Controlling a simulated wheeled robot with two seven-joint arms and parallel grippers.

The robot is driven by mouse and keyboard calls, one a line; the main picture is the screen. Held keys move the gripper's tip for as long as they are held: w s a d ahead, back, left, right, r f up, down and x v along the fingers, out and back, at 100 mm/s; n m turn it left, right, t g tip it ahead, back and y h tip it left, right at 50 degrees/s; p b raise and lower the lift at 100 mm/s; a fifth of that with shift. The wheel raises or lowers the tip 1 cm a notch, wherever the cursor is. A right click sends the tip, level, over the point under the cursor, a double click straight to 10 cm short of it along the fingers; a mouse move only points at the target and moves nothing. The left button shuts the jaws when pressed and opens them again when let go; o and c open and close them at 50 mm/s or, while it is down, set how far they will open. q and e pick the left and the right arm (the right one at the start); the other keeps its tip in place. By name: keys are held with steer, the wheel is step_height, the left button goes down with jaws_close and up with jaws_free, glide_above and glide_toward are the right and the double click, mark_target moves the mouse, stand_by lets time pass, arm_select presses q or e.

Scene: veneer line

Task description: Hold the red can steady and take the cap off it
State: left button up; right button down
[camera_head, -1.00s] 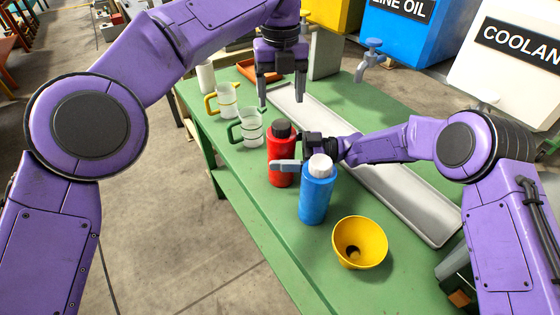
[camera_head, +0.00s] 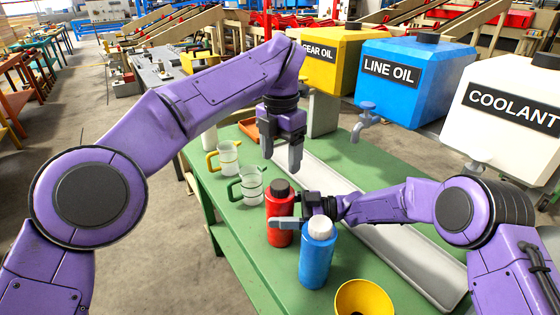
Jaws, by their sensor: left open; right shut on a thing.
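The red can (camera_head: 279,205) stands upright on the green bench (camera_head: 262,270), with its dark cap (camera_head: 281,186) on top. My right gripper (camera_head: 283,223) is shut around the can's body from the right side. My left gripper (camera_head: 280,158) is open and empty, pointing down above and slightly behind the cap, apart from it. The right gripper's finger hides part of the can's front.
A blue bottle with a white cap (camera_head: 317,258) stands close in front of the can. A yellow funnel (camera_head: 363,298) is at the near edge. Measuring jugs (camera_head: 251,186) stand left. A long grey tray (camera_head: 400,254) lies right. Large oil tanks (camera_head: 415,80) stand behind.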

mark_target(280, 184)
arm_select(q)
steer(key=m, duration=1.5)
steer(key=shift+a+m, duration=0.1)
steer(key=shift+m, duration=0.3)
step_height(280, 184, down, 8)
